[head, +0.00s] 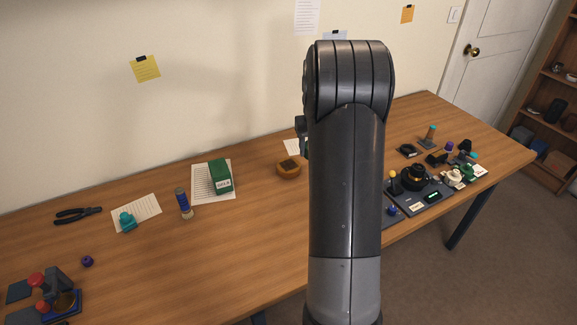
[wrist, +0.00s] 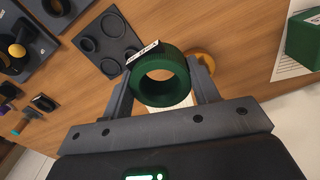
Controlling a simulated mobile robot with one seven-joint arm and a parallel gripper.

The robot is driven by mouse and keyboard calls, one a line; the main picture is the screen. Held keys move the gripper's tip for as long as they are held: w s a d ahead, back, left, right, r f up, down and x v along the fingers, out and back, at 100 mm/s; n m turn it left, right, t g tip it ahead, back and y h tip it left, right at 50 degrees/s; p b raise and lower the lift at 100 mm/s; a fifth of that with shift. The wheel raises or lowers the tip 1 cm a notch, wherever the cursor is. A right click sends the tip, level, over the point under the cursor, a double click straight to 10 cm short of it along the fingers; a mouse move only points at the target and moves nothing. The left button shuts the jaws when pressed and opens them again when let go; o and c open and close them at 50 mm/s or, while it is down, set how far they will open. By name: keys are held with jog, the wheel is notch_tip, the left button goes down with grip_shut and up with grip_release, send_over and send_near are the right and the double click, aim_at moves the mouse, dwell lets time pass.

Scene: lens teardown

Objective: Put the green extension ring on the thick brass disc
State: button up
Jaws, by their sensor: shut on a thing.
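My gripper (wrist: 161,82) is shut on the green extension ring (wrist: 166,57) in the wrist view, one finger on each side of it. The ring is thick and dark green, with an open hole and a small white label at its far edge. An orange-brown round piece (wrist: 204,60) lies partly hidden behind the right finger.
A dark tray (wrist: 105,45) with round recesses is at the upper left of the wrist view. The green box (head: 220,177) stands on a paper sheet. Pliers (head: 77,215) lie far left.

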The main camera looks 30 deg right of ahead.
jog(key=w+d, duration=0.2)
jog(key=d, duration=0.2)
send_over(288, 165)
notch_tip(288, 165, down, 7)
jog(key=shift+d+f, duration=0.1)
jog(key=shift+f, duration=2.05)
jog(key=shift+f, duration=0.1)
jog(key=o, duration=1)
jog(key=shift+o, duration=0.2)
